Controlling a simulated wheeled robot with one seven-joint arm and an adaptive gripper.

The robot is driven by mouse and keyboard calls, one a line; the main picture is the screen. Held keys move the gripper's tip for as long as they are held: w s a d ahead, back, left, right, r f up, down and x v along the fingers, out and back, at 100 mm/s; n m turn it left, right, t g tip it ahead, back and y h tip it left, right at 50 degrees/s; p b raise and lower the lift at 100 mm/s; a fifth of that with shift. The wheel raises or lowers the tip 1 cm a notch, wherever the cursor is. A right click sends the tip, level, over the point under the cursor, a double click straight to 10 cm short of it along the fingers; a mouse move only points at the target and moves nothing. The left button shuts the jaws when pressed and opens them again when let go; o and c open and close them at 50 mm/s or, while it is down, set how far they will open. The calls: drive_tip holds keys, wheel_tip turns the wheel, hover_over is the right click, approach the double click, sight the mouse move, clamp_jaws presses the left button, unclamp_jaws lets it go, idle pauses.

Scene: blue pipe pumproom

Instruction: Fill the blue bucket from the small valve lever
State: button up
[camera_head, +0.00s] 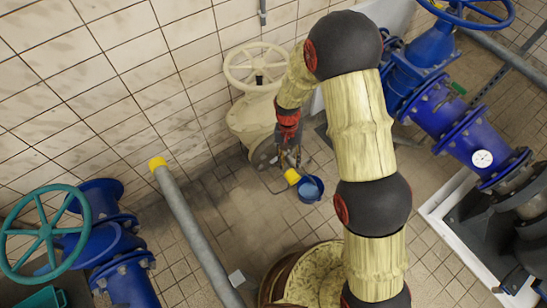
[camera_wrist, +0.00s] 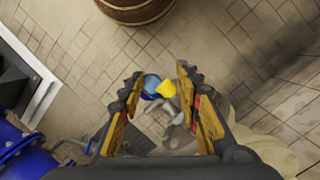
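The blue bucket (camera_head: 311,189) stands on the tiled floor below a small outlet with a yellow part (camera_head: 292,176), in front of a cream valve body. In the wrist view the bucket (camera_wrist: 151,85) shows between my fingers, partly hidden by the yellow part (camera_wrist: 167,88) and a grey pipe fitting. I cannot tell whether the yellow part is the small valve lever. My gripper (camera_head: 288,158) is close above the outlet. In the wrist view my gripper (camera_wrist: 160,78) is open, its fingers spread on either side of the fitting. Whether the bucket holds water cannot be told.
A cream handwheel (camera_head: 257,66) and valve body (camera_head: 252,120) stand against the tiled wall. Blue pipework (camera_head: 450,120) is on the right. A grey pipe with a yellow end (camera_head: 195,235) and a teal handwheel (camera_head: 45,232) are on the left. A barrel (camera_head: 300,275) stands in front.

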drive_tip(key=w+a+f+m, duration=0.2)
drive_tip(key=f, duration=0.5)
drive_tip(key=w+a+f+m, duration=0.2)
drive_tip(key=f, duration=0.4)
drive_tip(key=m+t+y, duration=0.1)
drive_tip(key=m+t, duration=0.2)
drive_tip(key=m, duration=0.2)
approach(273, 160)
drive_tip(key=shift+d+f, duration=0.1)
drive_tip(key=shift+f, duration=0.3)
wheel_tip(273, 160, down, 7)
drive_tip(key=shift+w+r+b, duration=0.1)
drive_tip(key=shift+b, duration=0.55)
drive_tip(key=shift+c, duration=0.4)
drive_tip(key=c, duration=0.7)
clamp_jaws()
